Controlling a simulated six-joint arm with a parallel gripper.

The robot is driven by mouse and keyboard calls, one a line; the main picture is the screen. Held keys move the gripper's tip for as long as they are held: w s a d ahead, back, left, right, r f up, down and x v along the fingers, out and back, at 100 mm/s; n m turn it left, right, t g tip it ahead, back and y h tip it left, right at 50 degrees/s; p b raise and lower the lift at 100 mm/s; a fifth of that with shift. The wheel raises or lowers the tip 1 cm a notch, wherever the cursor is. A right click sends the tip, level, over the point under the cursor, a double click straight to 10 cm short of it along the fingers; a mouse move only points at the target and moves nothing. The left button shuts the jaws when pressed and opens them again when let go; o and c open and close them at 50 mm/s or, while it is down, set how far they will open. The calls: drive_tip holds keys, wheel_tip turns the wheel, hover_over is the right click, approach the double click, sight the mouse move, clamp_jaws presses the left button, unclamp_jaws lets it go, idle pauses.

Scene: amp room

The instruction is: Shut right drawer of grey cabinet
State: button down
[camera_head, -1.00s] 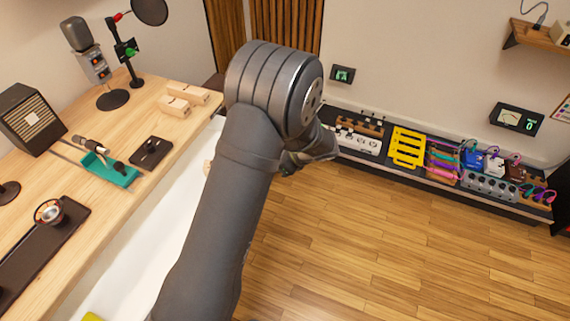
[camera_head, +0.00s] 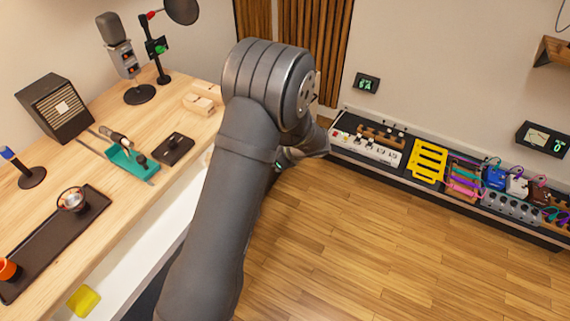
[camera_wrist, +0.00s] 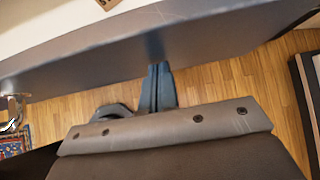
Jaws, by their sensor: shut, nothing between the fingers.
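The grey cabinet has a wooden top (camera_head: 125,185). A drawer with a white interior (camera_head: 150,240) stands partly out below its edge in the head view. My arm hides much of the drawer. In the wrist view the drawer's dark grey front (camera_wrist: 110,62) crosses the upper part, with a strip of white interior (camera_wrist: 40,22) behind it. My gripper (camera_wrist: 158,68) is shut and empty, its tips at the front's lower edge; I cannot tell if they touch. The head view does not show the fingertips clearly.
A yellow block (camera_head: 83,301) lies in the drawer. The top holds a black tray (camera_head: 55,245), a teal tray (camera_head: 132,163), a speaker (camera_head: 55,107) and a microphone (camera_head: 120,50). A low pedal shelf (camera_head: 410,172) runs along the far wall. The wooden floor (camera_head: 370,250) is clear.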

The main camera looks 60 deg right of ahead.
drive_tip(key=w, duration=1.5)
drive_tip(key=shift+w, duration=0.1)
drive_tip(key=shift+w+r, duration=0.1)
drive_tip(key=shift+w, duration=0.3)
drive_tip(key=shift+w, duration=0.1)
drive_tip(key=s, duration=0.4)
drive_tip(key=shift+s, duration=0.25)
drive_tip(key=v, duration=1)
drive_tip(key=shift+s, duration=0.2)
